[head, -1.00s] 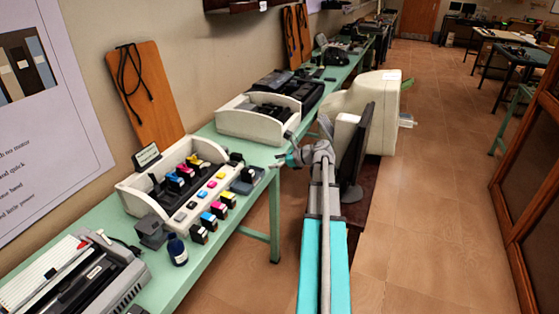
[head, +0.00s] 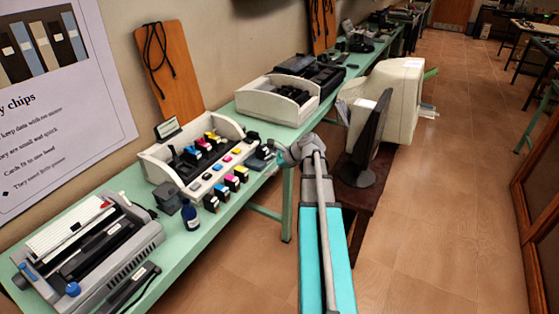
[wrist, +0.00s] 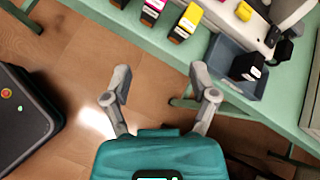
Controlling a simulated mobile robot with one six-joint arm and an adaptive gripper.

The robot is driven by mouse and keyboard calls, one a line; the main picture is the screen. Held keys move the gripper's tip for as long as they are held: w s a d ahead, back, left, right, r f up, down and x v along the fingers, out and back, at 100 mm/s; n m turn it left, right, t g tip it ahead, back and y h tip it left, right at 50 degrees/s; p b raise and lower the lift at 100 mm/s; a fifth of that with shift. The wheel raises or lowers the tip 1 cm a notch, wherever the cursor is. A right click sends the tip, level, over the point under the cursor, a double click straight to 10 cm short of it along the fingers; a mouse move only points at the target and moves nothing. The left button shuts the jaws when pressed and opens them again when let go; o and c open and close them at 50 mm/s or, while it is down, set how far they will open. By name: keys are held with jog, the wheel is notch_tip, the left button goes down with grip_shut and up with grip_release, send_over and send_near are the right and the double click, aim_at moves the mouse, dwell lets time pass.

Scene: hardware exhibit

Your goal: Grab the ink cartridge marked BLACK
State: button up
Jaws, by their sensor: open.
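My gripper (wrist: 160,84) is open and empty, with bare floor between its fingers in the wrist view. In the head view it is beside the front edge of the green table. A black cartridge (wrist: 246,67) with a pale label lies in a small grey tray (wrist: 229,52), up and right of my right finger and apart from it. Another black cartridge-like piece (wrist: 284,48) is just beyond. A yellow cartridge (wrist: 188,22) and a magenta cartridge (wrist: 153,10) stand near the table edge. In the head view a dark cartridge (head: 211,204) ends that front row. No BLACK marking is readable.
A white rack (head: 160,160) holds several coloured cartridges. A blue bottle (head: 190,217) and a binding machine (head: 95,255) are on the table (head: 215,235) to the left. A monitor (head: 368,145) on a dark stand is right of my arm. Floor beyond it is clear.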

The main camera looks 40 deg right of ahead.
jog(key=s+a+f+n+g+h+b, duration=0.2)
jog(key=a+f+n, duration=0.3)
jog(key=a+n, duration=0.3)
jog(key=s+a+f+n+g+h+b, duration=0.2)
jog(key=s+a+f+n, duration=0.3)
jog(key=a, duration=0.8)
jog(key=s+a+f+n+g+h+b, duration=0.2)
jog(key=s+a+f+n+g+b, duration=0.1)
jog(key=a+n, duration=0.8)
jog(key=shift+s+a+f+g, duration=0.2)
jog(key=shift+s+f+g, duration=0.5)
jog(key=shift+f, duration=0.3)
jog(key=shift+c, duration=0.2)
jog(key=shift+c, duration=1)
